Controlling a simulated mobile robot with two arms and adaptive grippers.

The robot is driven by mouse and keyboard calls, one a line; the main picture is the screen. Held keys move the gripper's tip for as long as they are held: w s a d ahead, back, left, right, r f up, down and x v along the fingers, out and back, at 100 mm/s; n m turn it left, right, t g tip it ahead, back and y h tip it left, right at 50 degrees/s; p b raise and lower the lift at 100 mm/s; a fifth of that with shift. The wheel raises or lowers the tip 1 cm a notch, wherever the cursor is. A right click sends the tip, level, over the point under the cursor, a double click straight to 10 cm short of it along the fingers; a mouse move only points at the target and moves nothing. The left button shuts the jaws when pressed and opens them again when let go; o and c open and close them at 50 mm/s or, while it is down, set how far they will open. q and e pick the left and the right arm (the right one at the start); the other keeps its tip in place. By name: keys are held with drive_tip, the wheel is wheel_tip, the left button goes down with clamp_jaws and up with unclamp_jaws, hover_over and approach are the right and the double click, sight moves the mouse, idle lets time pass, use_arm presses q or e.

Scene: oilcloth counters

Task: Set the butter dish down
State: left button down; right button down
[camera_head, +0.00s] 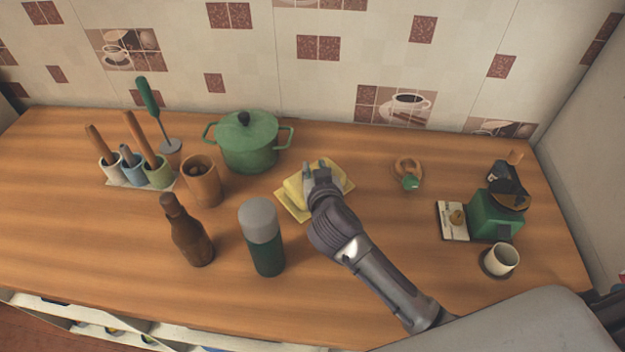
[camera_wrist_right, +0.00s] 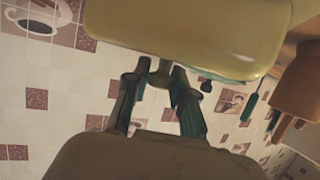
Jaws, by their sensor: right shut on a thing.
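The butter dish (camera_head: 297,191) is pale yellow, with a flat plate-like base, and sits at the middle of the wooden counter in the head view. My right gripper (camera_head: 310,174) reaches over it from the lower right and is shut on it. The wrist view shows a smooth yellow surface of the butter dish (camera_wrist_right: 190,35) close against the right gripper's fingers (camera_wrist_right: 160,80). Whether the base touches the counter or hangs just above it, I cannot tell. The gripper hides part of the dish. My left gripper is not in view.
A green pot (camera_head: 248,145) stands behind left of the dish. A brown canister (camera_head: 202,182), brown bottle (camera_head: 188,235) and green flask (camera_head: 263,240) stand left and in front. A wooden ring (camera_head: 408,165) and green grinder (camera_head: 492,212) are right. Counter (camera_head: 400,225) between is clear.

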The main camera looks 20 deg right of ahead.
drive_tip(key=shift+f, duration=1.8)
drive_tip(key=shift+f, duration=0.1)
drive_tip(key=c, duration=1)
unclamp_jaws()
drive_tip(key=shift+o, duration=0.2)
